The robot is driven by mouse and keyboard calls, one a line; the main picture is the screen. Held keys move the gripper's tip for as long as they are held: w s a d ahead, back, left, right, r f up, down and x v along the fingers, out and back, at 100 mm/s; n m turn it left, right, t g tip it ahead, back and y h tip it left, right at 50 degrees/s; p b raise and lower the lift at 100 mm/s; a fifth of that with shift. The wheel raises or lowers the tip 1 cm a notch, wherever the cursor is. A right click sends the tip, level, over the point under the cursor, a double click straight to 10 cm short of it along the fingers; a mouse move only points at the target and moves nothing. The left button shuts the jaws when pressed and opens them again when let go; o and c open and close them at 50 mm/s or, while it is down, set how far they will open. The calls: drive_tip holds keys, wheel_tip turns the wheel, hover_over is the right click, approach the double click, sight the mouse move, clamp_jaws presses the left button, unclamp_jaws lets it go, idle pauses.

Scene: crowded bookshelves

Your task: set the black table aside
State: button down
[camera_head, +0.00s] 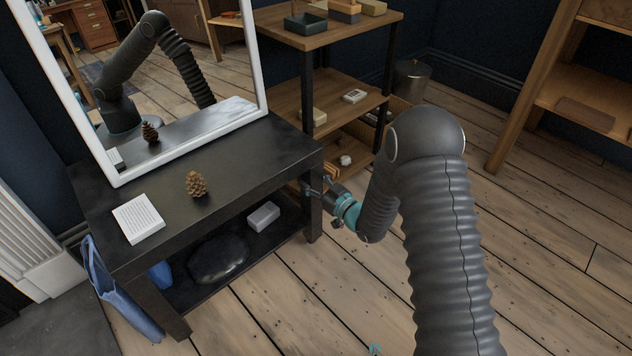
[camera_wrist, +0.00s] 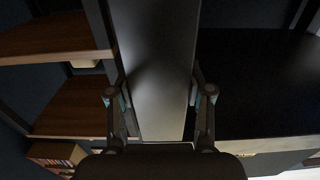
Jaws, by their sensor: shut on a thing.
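The black table (camera_head: 243,172) stands at the left in the head view, upright on the wooden floor, with a lower shelf. My gripper (camera_head: 318,190) is at its right end, just below the tabletop, and is shut on the corner leg. In the wrist view the leg (camera_wrist: 155,60) runs between the two fingers of my gripper (camera_wrist: 158,92), one on each side. The fingertips are small and partly hidden by the wrist in the head view.
A white-framed mirror (camera_head: 112,178), a pinecone (camera_head: 196,184) and a white sheet or booklet (camera_head: 138,218) are on the tabletop. A dark rounded object (camera_head: 217,258) and a pale box (camera_head: 263,216) lie below. A wooden shelf unit (camera_head: 290,35) stands close behind. Floor at front right is clear.

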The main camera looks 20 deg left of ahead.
drive_tip(key=shift+s+a, duration=0.1)
drive_tip(key=shift+a, duration=0.15)
drive_tip(key=shift+c, duration=2.3)
unclamp_jaws()
drive_tip(key=shift+s+a, duration=0.1)
drive_tip(key=shift+a, duration=0.1)
drive_tip(key=shift+d, duration=0.75)
drive_tip(key=v, duration=1.1)
drive_tip(key=shift+s+a+f, duration=0.1)
drive_tip(key=shift+s, duration=0.05)
